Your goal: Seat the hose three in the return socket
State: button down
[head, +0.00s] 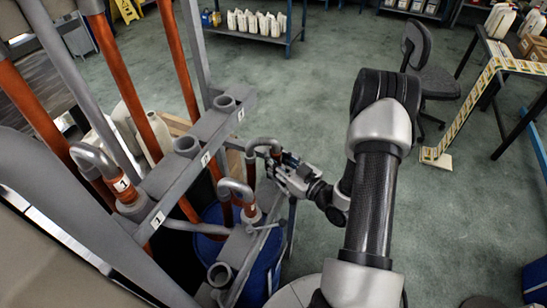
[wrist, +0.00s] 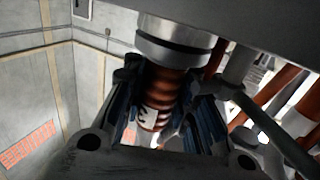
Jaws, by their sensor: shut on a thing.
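Hose three (wrist: 158,105), orange and ribbed with a white label and a pale metal collar (wrist: 175,48), is between my gripper's fingers (wrist: 165,110) in the wrist view. In the head view its bent grey end (head: 264,143) is at my gripper (head: 279,163), which is shut on it. The hose end is beside the far end of the lower grey rail (head: 236,250). In the wrist view the collar is close to a grey surface (wrist: 255,20) at the top. The return socket under the hose is hidden, and I cannot tell whether the hose is inside it.
The upper rail (head: 172,190) has numbered places. Its sockets two (head: 187,145) and three (head: 225,102) look empty; hose one (head: 125,190) stands at its near end. Another bent hose (head: 240,190) stands mid lower rail, beside an open socket (head: 220,273).

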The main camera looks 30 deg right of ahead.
aim_at(280, 163)
jog(key=c, duration=1.2)
grip_release()
jog(key=shift+o, duration=0.7)
jog(key=shift+b+v, duration=0.3)
jog(key=shift+v, duration=2.2)
jog(key=shift+s+d, duration=0.1)
jog(key=v, duration=0.6)
jog(key=shift+s+b, duration=0.3)
jog(key=shift+s, duration=0.1)
